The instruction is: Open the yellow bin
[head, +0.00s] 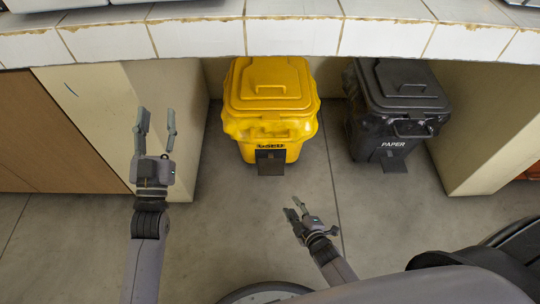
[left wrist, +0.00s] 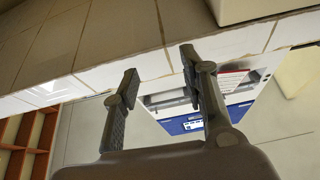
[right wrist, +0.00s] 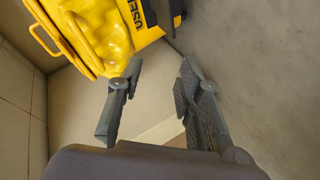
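The yellow bin (head: 271,127) stands on the floor under the tiled counter, with its lid (head: 270,84) down. A dark pedal-like flap (head: 270,162) is at its front foot. My left gripper (head: 155,130) is open and empty, pointing up, left of the bin and apart from it. My right gripper (head: 299,209) is open and empty, low in front of the bin. The right wrist view shows the bin (right wrist: 108,35) tilted in the picture, beyond the open fingers (right wrist: 155,80). In the left wrist view the open fingers (left wrist: 158,68) have nothing between them.
A dark grey bin marked PAPER (head: 395,105) stands to the right of the yellow one. The tiled counter edge (head: 290,36) overhangs both bins. Pale side panels (head: 130,110) flank the recess. The grey floor before the bins is clear.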

